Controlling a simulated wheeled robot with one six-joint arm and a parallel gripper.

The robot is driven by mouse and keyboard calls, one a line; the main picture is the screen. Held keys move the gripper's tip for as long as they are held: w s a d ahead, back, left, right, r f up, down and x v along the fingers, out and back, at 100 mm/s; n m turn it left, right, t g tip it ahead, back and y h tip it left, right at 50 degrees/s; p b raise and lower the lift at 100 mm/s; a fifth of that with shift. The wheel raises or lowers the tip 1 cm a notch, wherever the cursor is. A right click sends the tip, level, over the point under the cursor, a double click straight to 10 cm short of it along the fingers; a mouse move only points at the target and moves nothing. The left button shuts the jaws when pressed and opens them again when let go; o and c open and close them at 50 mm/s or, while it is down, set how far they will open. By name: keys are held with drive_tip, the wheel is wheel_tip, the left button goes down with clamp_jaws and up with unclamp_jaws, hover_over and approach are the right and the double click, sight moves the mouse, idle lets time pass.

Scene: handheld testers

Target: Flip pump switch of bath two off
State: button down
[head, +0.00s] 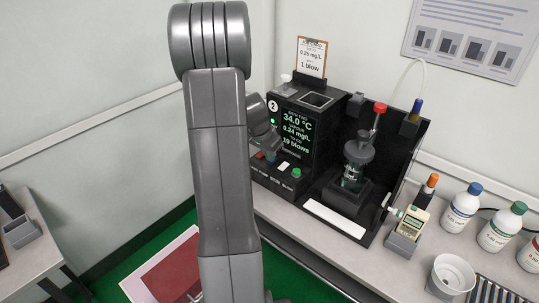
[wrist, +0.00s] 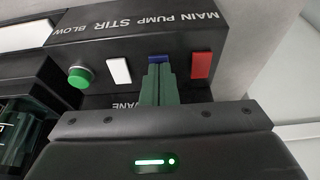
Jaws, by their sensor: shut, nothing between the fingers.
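The black bath unit (head: 262,180) marked 2 stands on the bench in the head view, its lit display (head: 296,126) reading 34.0 °C. In the wrist view its panel appears upside down. The blue pump switch (wrist: 158,59) sits under the word PUMP, between the red main switch (wrist: 201,66) and the white stir switch (wrist: 119,71). My gripper (wrist: 158,70) is shut and empty, its fingertips at the blue switch and covering part of it. I cannot tell whether they touch it, or which way it is tilted.
The green blow button (wrist: 79,76) is beside the white switch. A glass vessel (head: 352,175) with a dark top stands in the black station's right bay. A handheld meter (head: 409,222) in a grey holder, several bottles (head: 461,207) and a white cup (head: 451,274) stand to the right.

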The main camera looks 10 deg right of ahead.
drive_tip(key=p+v, duration=0.1)
drive_tip(key=v, duration=1.2)
drive_tip(key=shift+w+d+r, duration=0.15)
drive_tip(key=shift+w+r, duration=0.05)
drive_tip(key=shift+r, duration=0.25)
drive_tip(key=x, duration=0.8)
drive_tip(key=d+x, duration=0.1)
drive_tip(key=x, duration=0.3)
drive_tip(key=shift+w+d+p, duration=0.1)
drive_tip(key=shift+d+p, duration=0.1)
drive_tip(key=shift+p, duration=0.1)
drive_tip(key=shift+f, duration=0.8)
